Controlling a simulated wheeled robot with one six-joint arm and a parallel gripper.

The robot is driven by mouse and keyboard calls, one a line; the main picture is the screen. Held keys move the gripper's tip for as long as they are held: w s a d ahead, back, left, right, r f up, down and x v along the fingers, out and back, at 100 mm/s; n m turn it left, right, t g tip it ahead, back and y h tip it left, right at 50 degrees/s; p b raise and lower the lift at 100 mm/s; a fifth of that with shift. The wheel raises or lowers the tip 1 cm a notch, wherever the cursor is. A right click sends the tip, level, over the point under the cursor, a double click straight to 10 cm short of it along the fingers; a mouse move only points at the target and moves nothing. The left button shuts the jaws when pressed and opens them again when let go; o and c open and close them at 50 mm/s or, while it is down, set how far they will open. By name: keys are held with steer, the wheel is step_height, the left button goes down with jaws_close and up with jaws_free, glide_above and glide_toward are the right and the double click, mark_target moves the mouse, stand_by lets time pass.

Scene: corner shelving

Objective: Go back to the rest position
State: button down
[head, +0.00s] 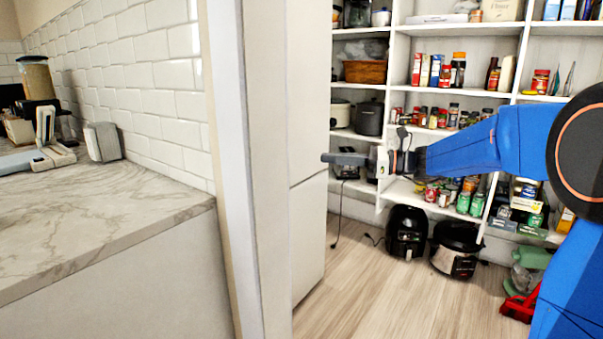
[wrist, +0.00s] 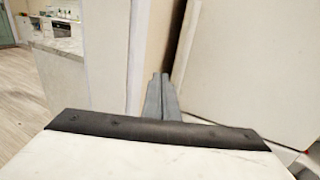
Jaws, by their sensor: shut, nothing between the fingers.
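My gripper (head: 345,159) extends to the left at the end of my blue arm in the head view, in front of the pantry shelving. Its dark fingers are together with nothing between them. In the wrist view the closed grey fingers (wrist: 161,97) point away from the camera, toward the gap beside a white panel (wrist: 255,65). The gripper is in the air and holds nothing. I cannot tell how far the fingertips are from the panel.
White shelves (head: 413,84) with jars, boxes and pots stand behind my arm. A black air fryer (head: 407,232) and a pressure cooker (head: 456,250) stand on the wooden floor (head: 385,295). A door frame (head: 262,170) and marble counter (head: 95,225) are on the left.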

steer(key=s+d+f+n+g+h, duration=0.15)
steer(key=s+f+n+h, duration=0.35)
steer(key=s, duration=0.7)
steer(key=s+d+f+n+g+h, duration=0.1)
steer(key=s+d+f+n+h, duration=0.15)
steer(key=s+f+n, duration=0.6)
steer(key=s+d+f+n+t+h, duration=0.1)
steer(key=s+d+f+n+h, duration=0.2)
steer(key=s+d+f+h, duration=0.2)
steer(key=s+d+f+n+t+h, duration=0.1)
steer(key=s+d+f+n+h, duration=0.3)
steer(key=s+d, duration=0.7)
steer(key=shift+s+f+t+h, duration=0.35)
steer(key=shift+s+f, duration=0.05)
steer(key=shift+s, duration=1.15)
